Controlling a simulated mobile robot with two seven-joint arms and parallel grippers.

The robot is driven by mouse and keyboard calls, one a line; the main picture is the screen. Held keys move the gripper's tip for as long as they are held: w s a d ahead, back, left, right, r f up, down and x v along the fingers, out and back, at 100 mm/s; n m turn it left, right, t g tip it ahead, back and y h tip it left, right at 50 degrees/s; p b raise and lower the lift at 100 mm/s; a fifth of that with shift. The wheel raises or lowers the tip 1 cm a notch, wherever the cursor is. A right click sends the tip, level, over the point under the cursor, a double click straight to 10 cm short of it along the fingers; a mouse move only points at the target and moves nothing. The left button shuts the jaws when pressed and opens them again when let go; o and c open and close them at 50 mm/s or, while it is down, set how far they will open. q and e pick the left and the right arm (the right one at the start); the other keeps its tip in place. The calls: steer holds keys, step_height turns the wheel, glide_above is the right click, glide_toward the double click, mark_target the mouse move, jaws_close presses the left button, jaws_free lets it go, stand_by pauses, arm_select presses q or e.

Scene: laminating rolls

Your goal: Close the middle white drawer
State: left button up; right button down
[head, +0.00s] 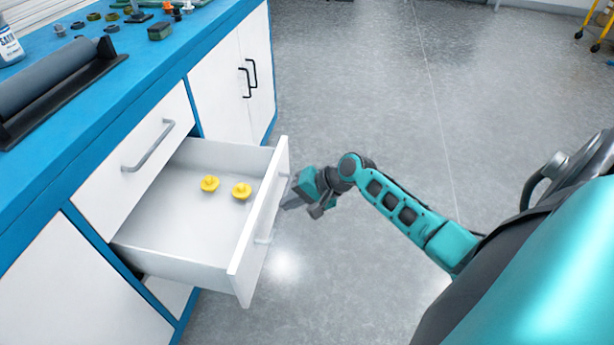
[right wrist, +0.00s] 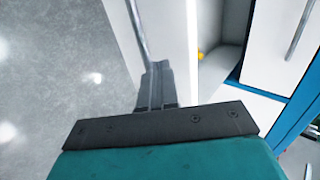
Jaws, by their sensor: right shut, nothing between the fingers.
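The middle white drawer (head: 188,252) is pulled out from the blue and white cabinet, and two yellow parts (head: 210,184) (head: 241,191) lie inside it. Its front panel (head: 262,225) stands well away from the cabinet. My right gripper (head: 287,203) is at the outer face of that panel, near its far end. In the right wrist view the shut fingers (right wrist: 155,85) are close in front of the panel (right wrist: 166,40), by the drawer handle (right wrist: 138,30). I cannot tell whether they touch. My left gripper is not in view.
A closed drawer with a grey handle (head: 148,146) is above the open one. Cabinet doors with black handles (head: 249,78) are shut beyond it. The blue worktop (head: 120,85) carries a grey roll (head: 45,82) and several small parts. The grey floor (head: 370,260) beside the drawer is clear.

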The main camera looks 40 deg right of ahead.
mark_target(264, 203)
steer(key=w+a, duration=0.2)
steer(key=shift+w+a+r, duration=0.1)
steer(key=shift+w+r, duration=0.05)
steer(key=shift+w, duration=0.2)
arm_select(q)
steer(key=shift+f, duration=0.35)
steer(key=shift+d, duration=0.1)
arm_select(e)
steer(key=shift+w+a, duration=0.1)
